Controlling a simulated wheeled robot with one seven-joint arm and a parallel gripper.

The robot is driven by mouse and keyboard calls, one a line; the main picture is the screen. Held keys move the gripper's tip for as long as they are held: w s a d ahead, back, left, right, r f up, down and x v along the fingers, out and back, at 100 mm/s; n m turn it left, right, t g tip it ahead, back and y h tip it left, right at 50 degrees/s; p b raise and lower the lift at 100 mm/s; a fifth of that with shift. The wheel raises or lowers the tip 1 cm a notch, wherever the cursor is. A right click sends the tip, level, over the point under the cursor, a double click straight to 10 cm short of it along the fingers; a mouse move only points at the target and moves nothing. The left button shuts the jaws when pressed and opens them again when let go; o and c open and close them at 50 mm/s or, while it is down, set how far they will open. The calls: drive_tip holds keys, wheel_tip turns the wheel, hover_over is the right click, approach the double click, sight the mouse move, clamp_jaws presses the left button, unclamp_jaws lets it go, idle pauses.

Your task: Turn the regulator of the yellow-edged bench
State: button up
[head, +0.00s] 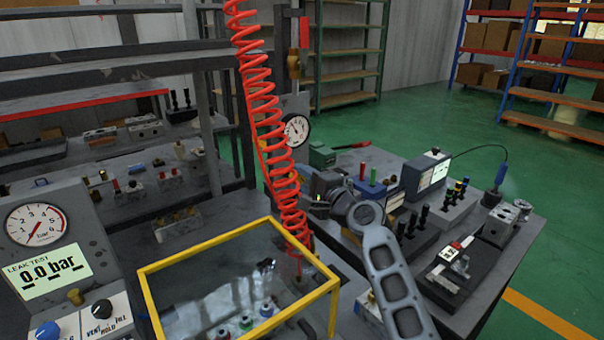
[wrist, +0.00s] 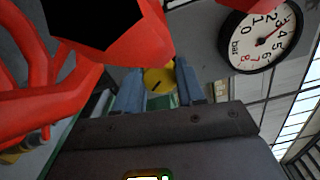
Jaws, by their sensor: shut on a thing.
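The yellow-edged bench (head: 207,244) stands at lower centre in the head view, its clear guard framed in yellow. In the wrist view a round yellow knob (wrist: 158,78) with a dark mark, which looks like the regulator, sits between the blue-grey fingers of my gripper (wrist: 161,88). The gripper is shut on it. A round white gauge in bar (wrist: 262,36) is to the right of the knob; its needle points to the upper right. The gauge also shows in the head view (head: 297,130). There the fingertips and knob are hidden behind the red coiled hose (head: 262,100).
The red hose hangs close to my gripper and fills the upper left of the wrist view. A leak-test panel (head: 45,265) is at left. A grey table (head: 515,245) with instruments and blocks is at right. Green floor is free beyond it.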

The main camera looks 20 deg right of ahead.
drive_tip(key=shift+d+m+p, duration=0.1)
drive_tip(key=shift+m+p, duration=0.45)
drive_tip(key=shift+m, duration=0.55)
drive_tip(key=o, duration=1)
drive_tip(key=shift+o, duration=0.2)
drive_tip(key=v, duration=0.7)
drive_tip(key=shift+s, duration=0.35)
